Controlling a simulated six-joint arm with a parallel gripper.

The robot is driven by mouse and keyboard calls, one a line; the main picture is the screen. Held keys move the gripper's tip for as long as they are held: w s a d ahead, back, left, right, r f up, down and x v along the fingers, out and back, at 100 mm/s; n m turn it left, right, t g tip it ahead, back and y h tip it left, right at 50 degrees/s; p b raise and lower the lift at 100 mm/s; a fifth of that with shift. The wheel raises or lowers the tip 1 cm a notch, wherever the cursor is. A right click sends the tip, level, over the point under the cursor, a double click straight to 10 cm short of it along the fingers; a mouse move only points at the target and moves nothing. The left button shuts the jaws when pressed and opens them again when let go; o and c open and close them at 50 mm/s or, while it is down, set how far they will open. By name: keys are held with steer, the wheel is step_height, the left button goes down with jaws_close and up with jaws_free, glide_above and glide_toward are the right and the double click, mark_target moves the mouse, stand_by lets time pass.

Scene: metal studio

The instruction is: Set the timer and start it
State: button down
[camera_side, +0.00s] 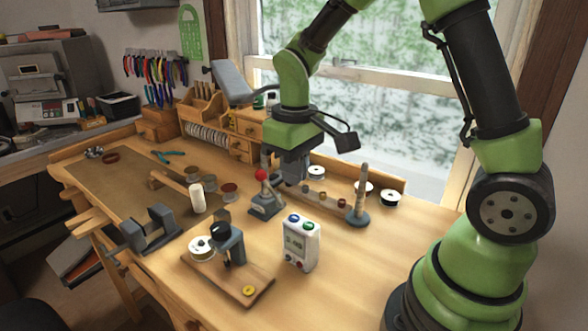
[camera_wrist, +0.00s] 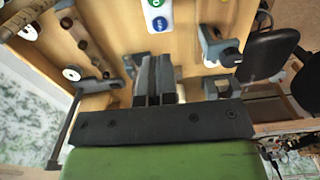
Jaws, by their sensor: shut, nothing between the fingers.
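The timer (camera_side: 301,256) is a small white upright box on the bench. It has a grey display with digits too small to read, a blue and a green button on top, and small buttons below the display. In the wrist view the timer (camera_wrist: 151,14) is cut by the top edge, with its blue and green buttons showing. My gripper (camera_side: 291,176) points down above the bench, behind the timer in the side view and clear of it. In the wrist view its fingers (camera_wrist: 153,68) are together with nothing between them.
A wooden board (camera_side: 259,288) with a dark clamp-like fixture (camera_side: 229,245) stands left of the timer. A red-knobbed tool (camera_side: 262,187) is behind it. A ring post (camera_side: 359,205) stands to the right, with spools behind. Bench right of the timer is clear.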

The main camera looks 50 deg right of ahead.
stand_by(0.4)
step_height(320, 180, up, 7)
glide_above(308, 224)
steer(key=shift+f, duration=0.15)
steer(key=shift+f, duration=0.15)
step_height(308, 224, down, 14)
steer(key=shift+r, duration=0.1)
stand_by(0.4)
